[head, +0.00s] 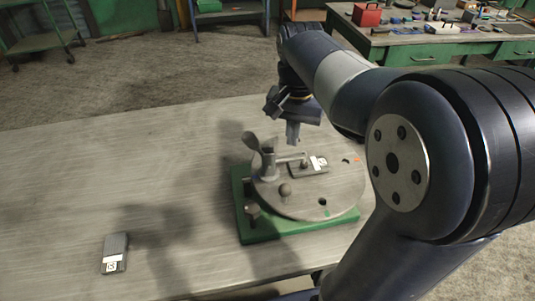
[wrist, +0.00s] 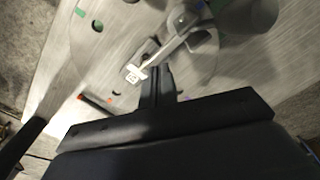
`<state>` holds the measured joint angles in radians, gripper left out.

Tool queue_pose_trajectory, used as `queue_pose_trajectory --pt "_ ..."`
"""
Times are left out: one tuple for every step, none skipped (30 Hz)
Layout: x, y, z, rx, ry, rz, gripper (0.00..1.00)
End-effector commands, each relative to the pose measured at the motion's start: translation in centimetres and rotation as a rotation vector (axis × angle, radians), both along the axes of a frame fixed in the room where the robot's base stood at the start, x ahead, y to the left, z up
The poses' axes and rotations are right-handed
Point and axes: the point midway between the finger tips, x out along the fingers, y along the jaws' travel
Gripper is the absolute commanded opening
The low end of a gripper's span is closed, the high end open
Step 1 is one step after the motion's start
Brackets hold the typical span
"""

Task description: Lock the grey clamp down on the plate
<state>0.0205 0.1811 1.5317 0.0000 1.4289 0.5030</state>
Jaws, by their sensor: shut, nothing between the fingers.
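The grey clamp (head: 269,163) stands at the left part of the round plate (head: 310,206), with a wing-shaped handle standing up on top. Its arm reaches right towards a dark block with a white label (head: 308,166) lying on the plate; whether it presses on the block I cannot tell. In the wrist view the clamp (wrist: 182,42) runs from the upper right towards the label (wrist: 132,74). My gripper (head: 293,139) is shut and empty, pointing down just above the plate, behind the clamp arm. Its fingers (wrist: 157,76) show beside the clamp arm and partly hide the block.
The plate sits on a green base (head: 243,222) near the table's front edge. A second labelled block (head: 115,253) lies at front left. The table's left side (head: 90,175) is largely clear.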

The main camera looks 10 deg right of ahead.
Motion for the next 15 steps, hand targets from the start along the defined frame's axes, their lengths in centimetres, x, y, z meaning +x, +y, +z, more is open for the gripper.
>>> queue_pose_trajectory --pt "0.0 0.0 1.2 0.000 0.000 0.000 0.00" --pt "0.0 0.0 1.5 0.000 0.000 0.000 0.00" --pt "0.0 0.0 1.9 0.000 0.000 0.000 0.00" --pt "0.0 0.0 2.2 0.000 0.000 0.000 0.00" --pt "0.0 0.0 2.5 0.000 0.000 0.000 0.00" --pt "0.0 0.0 2.9 0.000 0.000 0.000 0.00" --pt "0.0 0.0 3.2 0.000 0.000 0.000 0.00" --pt "0.0 0.0 3.5 0.000 0.000 0.000 0.00" --pt "0.0 0.0 3.9 0.000 0.000 0.000 0.00" --pt "0.0 0.0 4.2 0.000 0.000 0.000 0.00" --pt "0.0 0.0 4.5 0.000 0.000 0.000 0.00" --pt "0.0 0.0 4.9 0.000 0.000 0.000 0.00" --pt "0.0 0.0 5.1 0.000 0.000 0.000 0.00" --pt "0.0 0.0 5.3 0.000 0.000 0.000 0.00" --pt "0.0 0.0 5.5 0.000 0.000 0.000 0.00"
